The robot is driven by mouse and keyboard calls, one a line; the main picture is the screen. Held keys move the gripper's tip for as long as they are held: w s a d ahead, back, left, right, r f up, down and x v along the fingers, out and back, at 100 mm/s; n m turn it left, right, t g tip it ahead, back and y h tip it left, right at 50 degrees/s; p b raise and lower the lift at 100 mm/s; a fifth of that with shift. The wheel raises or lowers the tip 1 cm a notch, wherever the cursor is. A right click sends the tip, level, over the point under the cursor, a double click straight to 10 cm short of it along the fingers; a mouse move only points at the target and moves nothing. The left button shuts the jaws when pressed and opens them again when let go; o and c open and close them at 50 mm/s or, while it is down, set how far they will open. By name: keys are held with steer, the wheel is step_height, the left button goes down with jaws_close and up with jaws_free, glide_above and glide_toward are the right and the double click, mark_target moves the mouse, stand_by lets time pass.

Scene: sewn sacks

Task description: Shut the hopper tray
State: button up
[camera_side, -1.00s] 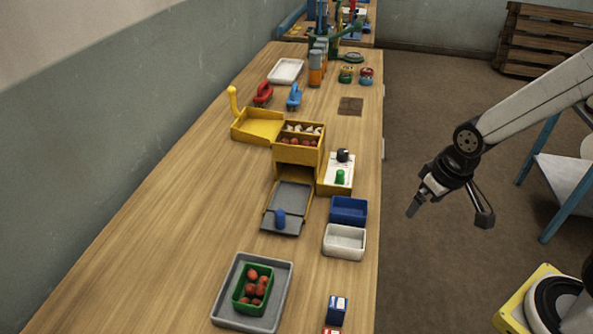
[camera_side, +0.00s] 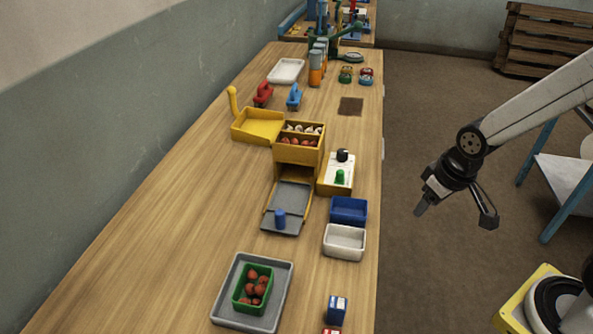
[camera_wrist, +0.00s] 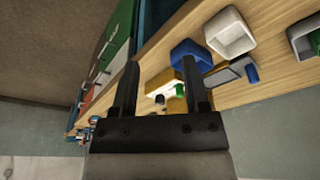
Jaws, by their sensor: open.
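The yellow hopper (camera_side: 298,153) stands mid-table, with red and white pieces in its top. Its grey tray (camera_side: 291,198) sticks out at the front, towards the near end of the table, with a blue upright knob (camera_side: 280,218) at its outer end. In the wrist view the tray (camera_wrist: 222,77) and knob (camera_wrist: 251,74) show beyond the fingers, with the hopper partly hidden. My gripper (camera_side: 455,215) is open and empty, off the table's right side and well apart from the tray. Its two black fingers (camera_wrist: 160,62) also show in the wrist view.
A blue bin (camera_side: 348,222) and a white bin (camera_side: 344,254) stand right of the tray. A control box (camera_side: 338,185) with a green button stands beside the hopper. A grey tray (camera_side: 226,311) with a green punnet lies nearer.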

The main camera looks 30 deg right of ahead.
steer(key=shift+w+a+n, duration=0.15)
steer(key=shift+a+n, duration=0.1)
steer(key=shift+n, duration=0.05)
steer(key=c, duration=0.3)
steer(key=shift+w+a+n, duration=0.2)
steer(key=shift+a+n, duration=0.1)
steer(key=shift+n, duration=0.2)
jaws_close()
steer(key=w+a+f+n+t+h, duration=0.1)
steer(key=w+a+n+t+h, duration=0.1)
steer(key=a+n, duration=1.2)
steer(key=w+a+f+n+t+h, duration=0.1)
steer(key=w+a+n, duration=0.4)
steer(key=a+n, duration=0.8)
steer(key=shift+a+n+t+h, duration=0.4)
steer(key=shift+a+t+h, duration=0.2)
steer(key=shift+t+h, duration=0.35)
